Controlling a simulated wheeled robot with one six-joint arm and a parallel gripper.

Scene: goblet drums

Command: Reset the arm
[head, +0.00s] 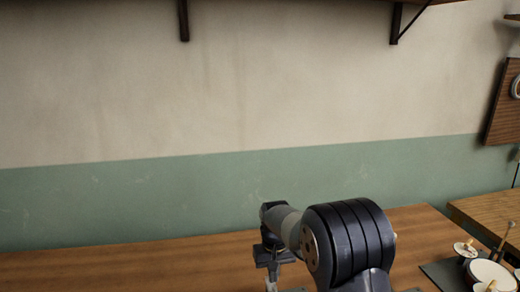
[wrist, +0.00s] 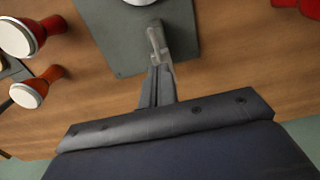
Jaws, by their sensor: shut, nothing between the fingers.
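My gripper (wrist: 155,32) is shut and empty in the wrist view, its closed fingers above a grey-green mat (wrist: 92,38). In the head view my arm reaches out over the wooden table (head: 130,268), and the gripper (head: 271,284) points down at the bottom edge. Its fingertips are partly cut off there. Two red goblet drums with white heads, a larger one (wrist: 22,37) and a smaller one (wrist: 38,88), lie to the left in the wrist view.
A white round thing (wrist: 140,2) is cut off at the top of the wrist view, at the mat. Red things (wrist: 298,5) show at its top right. In the head view a white-topped drum (head: 492,273) and small items sit at the lower right. Bare table lies left of my arm.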

